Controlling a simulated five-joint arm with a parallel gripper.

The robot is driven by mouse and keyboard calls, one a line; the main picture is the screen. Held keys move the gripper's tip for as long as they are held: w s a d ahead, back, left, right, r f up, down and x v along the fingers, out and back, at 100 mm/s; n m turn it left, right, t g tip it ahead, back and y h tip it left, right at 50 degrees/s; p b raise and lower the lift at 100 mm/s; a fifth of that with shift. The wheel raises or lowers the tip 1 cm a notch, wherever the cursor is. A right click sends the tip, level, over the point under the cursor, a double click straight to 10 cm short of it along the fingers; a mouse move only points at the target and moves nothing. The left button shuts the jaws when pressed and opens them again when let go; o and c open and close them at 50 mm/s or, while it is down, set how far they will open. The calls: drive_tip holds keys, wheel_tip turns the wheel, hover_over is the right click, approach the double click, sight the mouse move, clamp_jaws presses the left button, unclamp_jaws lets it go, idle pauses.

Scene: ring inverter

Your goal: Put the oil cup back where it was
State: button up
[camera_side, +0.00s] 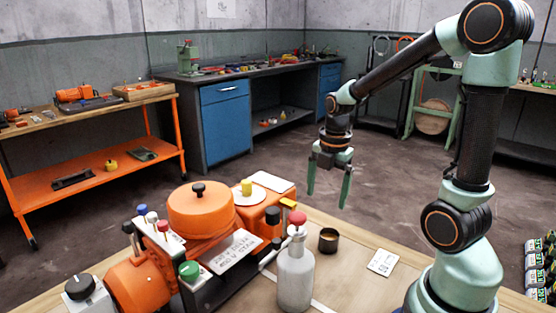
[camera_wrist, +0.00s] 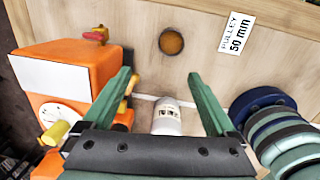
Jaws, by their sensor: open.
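The oil cup, a small dark round cup with amber contents (camera_side: 328,241), stands upright on the wooden bench top right of the grey bottle. It also shows in the wrist view (camera_wrist: 171,41), beyond my fingertips. My gripper (camera_side: 328,199) is open and empty, pointing down in the air above and behind the cup in the side view. In the wrist view my fingers (camera_wrist: 160,76) are apart with nothing between their tips. The cup touches neither finger. An orange machine (camera_side: 199,212) with a round lid stands left of the cup.
A grey bottle with a red cap (camera_side: 295,276) stands close to the cup; it shows in the wrist view (camera_wrist: 167,118). A white label card (camera_side: 383,262), reading "PULLEY 50 mm" in the wrist view (camera_wrist: 237,32), lies right of the cup. Bare wood surrounds the cup.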

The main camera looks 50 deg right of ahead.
drive_tip(key=s+a+r+m+t, duration=0.1)
drive_tip(key=a+r+m, duration=0.3)
drive_tip(key=m, duration=0.5)
drive_tip(key=s+a+r+m+t, duration=0.1)
drive_tip(key=a+r+m+t, duration=0.2)
drive_tip(key=a+m, duration=0.6)
drive_tip(key=shift+s+r+m+t, duration=0.3)
drive_tip(key=shift+r+m, duration=0.1)
drive_tip(key=shift+r, duration=0.8)
